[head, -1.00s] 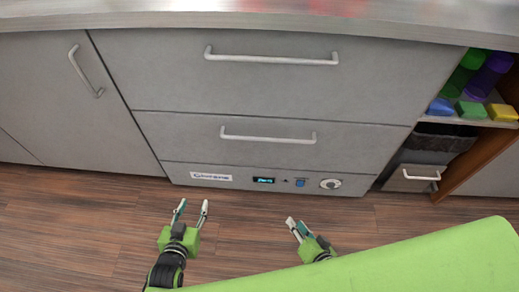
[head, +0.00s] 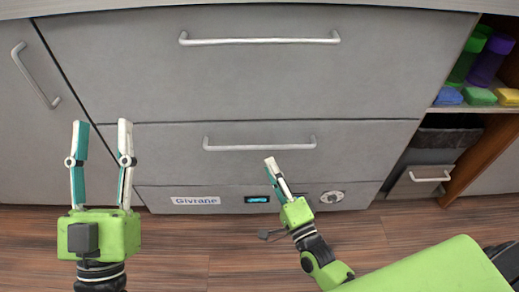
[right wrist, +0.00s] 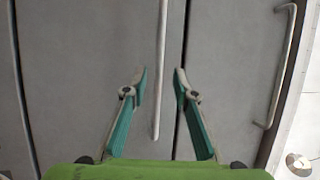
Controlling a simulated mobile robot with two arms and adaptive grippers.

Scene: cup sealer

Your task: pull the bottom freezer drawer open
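The bottom freezer drawer (head: 350,155) is a grey front, closed flush, with a pale horizontal bar handle (head: 260,147). My right gripper (head: 271,163) is just below the handle's middle in the head view; there its fingers overlap. In the right wrist view my right gripper (right wrist: 163,73) is open, and the handle (right wrist: 159,100) runs lengthwise through the gap between its fingers. I cannot tell how deep the handle sits between them. My left gripper (head: 102,124) is open and empty, raised in front of the drawer's left end.
The upper drawer (head: 260,85) above is closed. Below is a control panel with a display (head: 257,199) and knob (head: 331,197). A cabinet door (head: 35,120) is at left. An open shelf with coloured items (head: 479,96) is at right. The wooden floor (head: 245,260) is clear.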

